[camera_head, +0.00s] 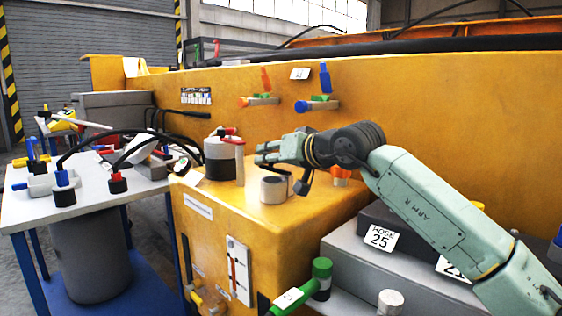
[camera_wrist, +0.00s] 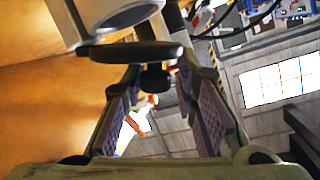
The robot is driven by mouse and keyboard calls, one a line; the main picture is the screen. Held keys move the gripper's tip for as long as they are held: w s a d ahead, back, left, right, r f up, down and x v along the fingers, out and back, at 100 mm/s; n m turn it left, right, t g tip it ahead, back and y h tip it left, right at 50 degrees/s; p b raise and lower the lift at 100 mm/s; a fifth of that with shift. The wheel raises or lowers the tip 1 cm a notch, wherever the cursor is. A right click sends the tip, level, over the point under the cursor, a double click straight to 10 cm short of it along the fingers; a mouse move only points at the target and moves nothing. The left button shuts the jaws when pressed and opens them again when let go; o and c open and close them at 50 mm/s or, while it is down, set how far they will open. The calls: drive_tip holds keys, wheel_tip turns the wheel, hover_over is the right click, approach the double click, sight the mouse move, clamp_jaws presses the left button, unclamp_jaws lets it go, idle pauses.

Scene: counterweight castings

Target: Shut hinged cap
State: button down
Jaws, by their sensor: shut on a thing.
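A short grey open neck (camera_head: 273,190) stands upright on top of the yellow housing. Its pale ring (camera_wrist: 112,14) shows at the top left in the wrist view. The hinged cap (camera_wrist: 130,52) is a dark flat disc seen nearly edge-on beside the ring, swung up off the neck's mouth. A dark knob (camera_wrist: 155,79) projects from it toward my wrist. My gripper (camera_head: 264,153) reaches in from the right, just above the neck. In the wrist view its two fingers (camera_wrist: 162,88) are shut on the cap around the knob. The exact finger contact and the hinge are hidden.
A dark cylinder (camera_head: 219,160) with a grey top and red lever stands left of the neck. Red-and-green and blue valves (camera_head: 316,105) sit on the yellow wall behind. A grey table (camera_head: 30,212) with hoses is at left. Grey boxes (camera_head: 350,255) lie below my arm.

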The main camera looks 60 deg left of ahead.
drive_tip(key=shift+s+d+f+n+t+y+b, duration=0.15)
drive_tip(key=shift+f+n+t+y+b, duration=0.1)
drive_tip(key=shift+f+n+t+b, duration=0.4)
drive_tip(key=shift+d+f+n+t+y+b, duration=0.1)
drive_tip(key=shift+f+n+t+y+b, duration=0.2)
drive_tip(key=shift+n+b, duration=0.55)
drive_tip(key=c, duration=1.4)
unclamp_jaws()
drive_tip(key=shift+f, duration=0.1)
drive_tip(key=shift+s, duration=0.1)
drive_tip(key=shift+s, duration=0.15)
drive_tip(key=v, duration=1.2)
